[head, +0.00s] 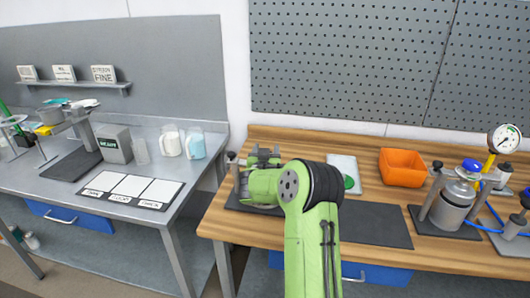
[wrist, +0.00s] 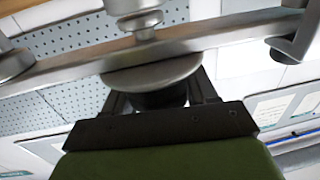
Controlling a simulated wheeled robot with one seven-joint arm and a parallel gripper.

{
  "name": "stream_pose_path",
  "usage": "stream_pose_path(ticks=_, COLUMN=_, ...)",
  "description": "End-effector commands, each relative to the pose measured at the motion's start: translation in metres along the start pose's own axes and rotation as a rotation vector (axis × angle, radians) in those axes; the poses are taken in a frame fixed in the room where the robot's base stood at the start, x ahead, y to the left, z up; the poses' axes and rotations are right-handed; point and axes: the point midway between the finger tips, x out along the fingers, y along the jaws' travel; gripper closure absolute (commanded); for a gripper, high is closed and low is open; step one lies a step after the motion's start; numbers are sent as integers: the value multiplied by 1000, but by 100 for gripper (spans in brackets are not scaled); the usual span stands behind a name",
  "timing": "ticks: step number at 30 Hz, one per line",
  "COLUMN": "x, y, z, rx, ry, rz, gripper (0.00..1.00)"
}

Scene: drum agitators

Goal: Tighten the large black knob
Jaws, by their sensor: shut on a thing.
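In the wrist view the large black knob (wrist: 160,98) sits against a round silver disc (wrist: 152,74) on a metal crossbar (wrist: 230,35). My gripper (wrist: 160,103) has its dark fingers on both sides of the knob, shut on it. The fingers and gripper body hide part of the knob. In the head view my gripper (head: 262,155) is at the metal stand at the left end of the wooden bench. My green arm hides most of the stand, and the large knob cannot be made out there.
A small black knob (head: 231,155) tops a post at the stand's left. On the wooden bench (head: 375,175) are an orange bin (head: 402,167), a white board (head: 343,166) and a silver drum (head: 452,207) in another stand. A metal table (head: 190,180) stands left, across a gap.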

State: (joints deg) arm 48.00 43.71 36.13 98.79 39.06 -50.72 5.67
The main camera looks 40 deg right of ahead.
Motion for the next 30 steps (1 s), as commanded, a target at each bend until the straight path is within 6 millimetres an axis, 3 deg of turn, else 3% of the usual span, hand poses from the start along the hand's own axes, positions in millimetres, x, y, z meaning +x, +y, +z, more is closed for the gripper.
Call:
stream_pose_path(ticks=18, x=-2, y=6, z=0, rx=6, ry=5, rz=480, gripper=74)
stream_pose_path(ticks=30, x=-3, y=10, z=-1, rx=4, ry=3, rz=606, gripper=74)
